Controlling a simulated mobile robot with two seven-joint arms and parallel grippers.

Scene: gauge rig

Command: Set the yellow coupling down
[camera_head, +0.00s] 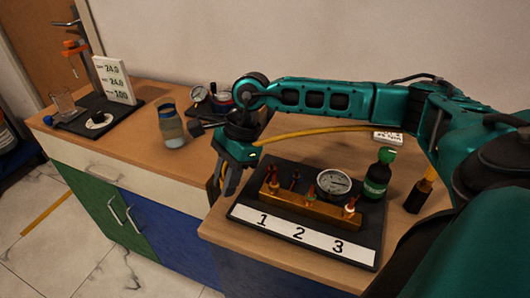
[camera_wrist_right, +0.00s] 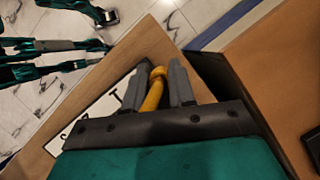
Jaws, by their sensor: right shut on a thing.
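My right gripper (camera_head: 229,178) hangs beside the left end of the numbered rig board, by the worktop's front edge. In the right wrist view its two grey fingers (camera_wrist_right: 154,88) are shut on the yellow coupling (camera_wrist_right: 157,75), which sits between the fingertips. A yellow hose (camera_head: 310,132) runs behind the rig along my right arm. A brass manifold (camera_head: 300,207) with several upright fittings lies on the dark board, behind a white strip (camera_head: 300,233) marked 1, 2, 3. My left gripper does not show.
A round gauge (camera_head: 333,183) and a green bottle (camera_head: 377,175) stand at the rig's back right. A jar (camera_head: 171,127) stands left of my arm. The worktop between jar and stand is bare.

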